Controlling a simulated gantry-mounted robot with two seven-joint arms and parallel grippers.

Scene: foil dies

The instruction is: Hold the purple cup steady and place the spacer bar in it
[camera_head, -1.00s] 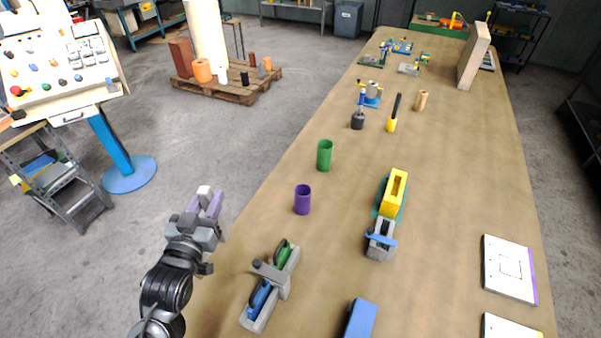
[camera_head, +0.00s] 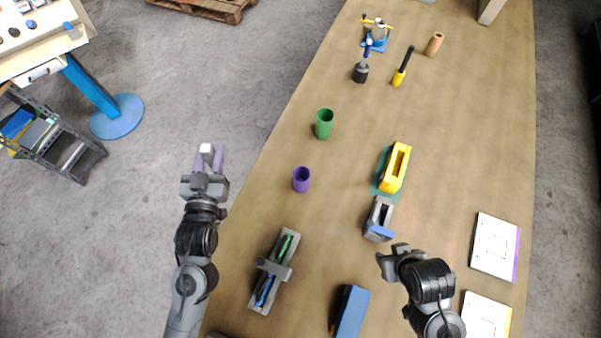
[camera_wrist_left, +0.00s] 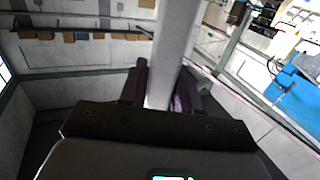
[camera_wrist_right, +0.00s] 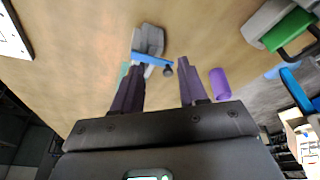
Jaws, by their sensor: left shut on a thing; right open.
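The purple cup (camera_head: 301,180) stands upright on the wooden bench near its left edge, with an open top. It also shows in the right wrist view (camera_wrist_right: 220,84), just right of the fingers. My left gripper (camera_head: 209,158) is left of the bench, over the floor, apart from the cup. It is shut on a pale grey bar, likely the spacer bar (camera_wrist_left: 175,45), which extends away between the purple fingers in the left wrist view. My right gripper (camera_wrist_right: 158,90) is open and empty over the bench, right of and nearer than the cup.
A green cup (camera_head: 324,124) stands beyond the purple one. A grey holder with green and blue pieces (camera_head: 273,270) lies nearer. A grey-blue clamp (camera_head: 379,219) and yellow block (camera_head: 396,168) stand right of the cup. A blue block (camera_head: 350,311) is at the front.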

